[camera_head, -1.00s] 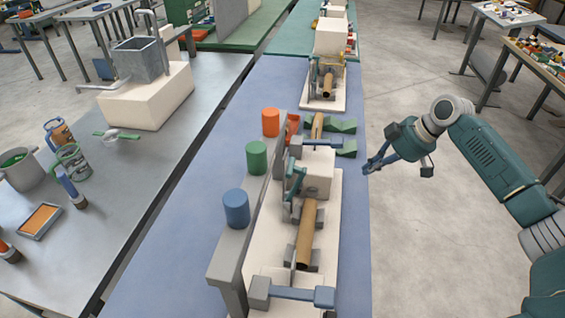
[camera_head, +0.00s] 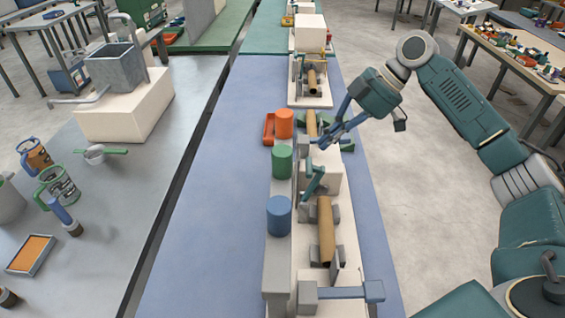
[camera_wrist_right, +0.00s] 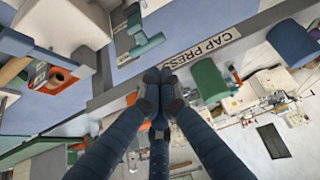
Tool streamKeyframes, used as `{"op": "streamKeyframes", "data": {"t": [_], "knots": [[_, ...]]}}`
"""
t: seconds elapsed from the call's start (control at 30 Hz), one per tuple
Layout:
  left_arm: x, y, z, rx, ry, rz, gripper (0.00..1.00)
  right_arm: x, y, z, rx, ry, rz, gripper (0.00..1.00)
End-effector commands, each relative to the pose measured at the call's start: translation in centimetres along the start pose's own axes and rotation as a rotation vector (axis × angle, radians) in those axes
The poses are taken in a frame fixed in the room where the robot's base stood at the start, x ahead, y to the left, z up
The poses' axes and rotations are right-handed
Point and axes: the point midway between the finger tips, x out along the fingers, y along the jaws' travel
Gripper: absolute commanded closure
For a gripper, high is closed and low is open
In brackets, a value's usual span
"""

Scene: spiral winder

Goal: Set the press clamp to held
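The cap press is the pale block machine (camera_head: 324,176) on the blue bench, and its CAP PRESS label (camera_wrist_right: 202,42) shows in the wrist view. A teal lever (camera_head: 313,181) stands tilted on its near-left side; I cannot tell for certain whether this is the press clamp or its setting. My right gripper (camera_head: 322,142) is at the press's far end, beyond the teal lever. In the wrist view its fingertips (camera_wrist_right: 158,76) meet, with nothing visible between them. Whether they touch the press is unclear. My left gripper is not in view.
Orange (camera_head: 284,123), green (camera_head: 282,161) and blue (camera_head: 279,215) cylinders stand in a row left of the press. A brown tube (camera_head: 326,230) lies nearer, above a blue bar (camera_head: 345,292). Bare blue bench (camera_head: 205,220) lies to the left.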

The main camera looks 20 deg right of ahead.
Motion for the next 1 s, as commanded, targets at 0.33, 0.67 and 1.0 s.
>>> {"op": "streamKeyframes", "data": {"t": [0.33,0.67,1.0], "knots": [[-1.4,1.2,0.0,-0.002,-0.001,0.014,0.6,3.3,-0.1,-0.1,0.002,-0.002,-0.004,1.0],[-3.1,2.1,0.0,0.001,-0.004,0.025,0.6,8.6,0.0,-0.1,0.001,0.0,-0.001,1.0],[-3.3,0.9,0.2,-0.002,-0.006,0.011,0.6,10.0,0.0,0.1,0.001,-0.001,0.001,1.0]]}}
